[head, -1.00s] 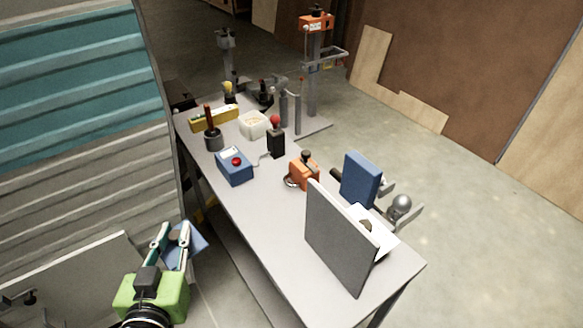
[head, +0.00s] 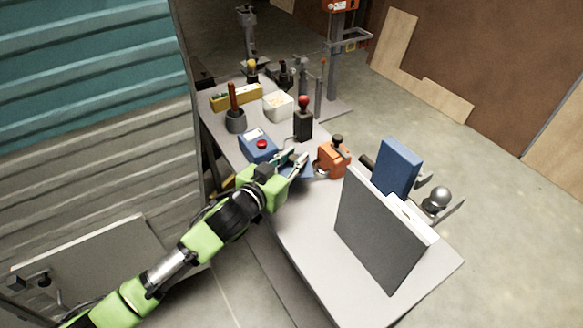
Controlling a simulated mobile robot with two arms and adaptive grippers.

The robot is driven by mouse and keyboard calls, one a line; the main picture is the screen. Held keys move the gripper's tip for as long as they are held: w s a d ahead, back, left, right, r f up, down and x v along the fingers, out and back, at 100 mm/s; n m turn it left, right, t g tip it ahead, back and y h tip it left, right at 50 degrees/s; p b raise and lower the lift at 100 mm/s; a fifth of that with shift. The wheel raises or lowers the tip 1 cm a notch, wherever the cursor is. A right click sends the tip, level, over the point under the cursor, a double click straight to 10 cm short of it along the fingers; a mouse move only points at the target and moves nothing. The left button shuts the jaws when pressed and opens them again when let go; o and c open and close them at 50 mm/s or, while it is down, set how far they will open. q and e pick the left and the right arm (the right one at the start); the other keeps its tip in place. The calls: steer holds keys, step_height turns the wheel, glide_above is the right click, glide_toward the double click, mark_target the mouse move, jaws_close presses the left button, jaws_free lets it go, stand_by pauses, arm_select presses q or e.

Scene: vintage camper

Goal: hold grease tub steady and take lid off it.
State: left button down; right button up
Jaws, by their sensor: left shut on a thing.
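My left gripper (head: 294,160) reaches in from the lower left over the workbench. It is shut on a flat-looking blue thing (head: 302,172), mostly hidden behind its fingers. I cannot tell whether this is the grease tub, its lid or both together. The held thing is close to the bench top; I cannot tell whether it touches it. My right gripper is not in view.
The bench (head: 310,225) has free room in front of the gripper. A blue box with a red button (head: 259,145) and an orange tool (head: 333,159) flank the gripper. A grey panel (head: 377,228) stands at the right. A white bin (head: 278,105) is farther back.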

arm_select(q)
glide_above(294, 189)
step_height(294, 189, down, 4)
steer(key=shift+s+f, duration=0.1)
steer(key=shift+f+b, duration=0.3)
steer(key=shift+f, duration=1.7)
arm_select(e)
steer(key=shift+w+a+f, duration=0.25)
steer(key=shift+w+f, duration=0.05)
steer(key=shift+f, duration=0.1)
arm_select(q)
steer(key=c, duration=1.9)
jaws_free()
steer(key=shift+f, duration=0.1)
